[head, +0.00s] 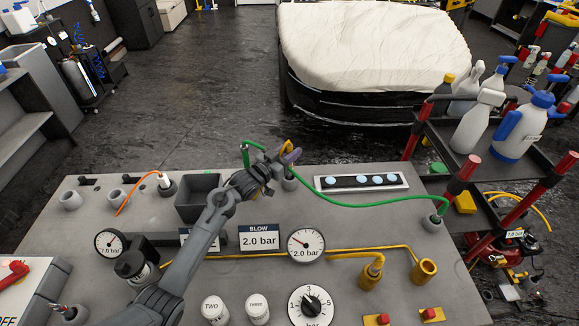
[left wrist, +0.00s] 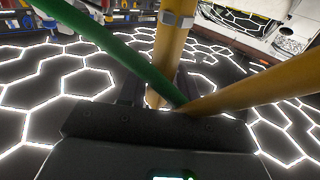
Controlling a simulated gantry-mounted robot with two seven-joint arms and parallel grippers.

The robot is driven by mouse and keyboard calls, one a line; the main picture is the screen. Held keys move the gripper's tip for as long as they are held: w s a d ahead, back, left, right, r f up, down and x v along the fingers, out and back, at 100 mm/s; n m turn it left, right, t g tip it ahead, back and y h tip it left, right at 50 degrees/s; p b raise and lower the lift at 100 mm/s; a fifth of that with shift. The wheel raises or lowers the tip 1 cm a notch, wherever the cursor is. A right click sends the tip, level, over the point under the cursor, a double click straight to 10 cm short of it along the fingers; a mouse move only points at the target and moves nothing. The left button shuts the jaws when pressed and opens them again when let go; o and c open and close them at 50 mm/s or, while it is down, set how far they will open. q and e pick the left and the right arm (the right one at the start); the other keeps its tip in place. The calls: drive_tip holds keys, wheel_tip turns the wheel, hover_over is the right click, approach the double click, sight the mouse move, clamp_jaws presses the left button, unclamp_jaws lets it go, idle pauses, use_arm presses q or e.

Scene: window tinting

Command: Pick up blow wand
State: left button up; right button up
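The blow wand (head: 287,147) shows in the head view as a small yellow piece at my left gripper, with a green hose running from it. My left gripper (head: 276,162) is above the console, its dark fingers close around the wand. In the left wrist view the wand's yellow tube (left wrist: 172,45) with a grey band passes between the fingers. A second yellow bar (left wrist: 260,85) and the green hose (left wrist: 110,45) meet it there. The gripper looks shut on the wand; the fingers' contact is partly hidden. My right gripper is out of view.
The grey console (head: 245,290) carries a grey bin (head: 197,188), gauges (head: 306,244) and cups (head: 70,200). The green hose ends at a fitting (head: 433,222) on the right. A bottle cart (head: 490,165) stands right; a covered car (head: 375,50) stands behind.

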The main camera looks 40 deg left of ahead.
use_arm(q)
clamp_jaws()
drive_tip(key=shift+r, duration=0.1)
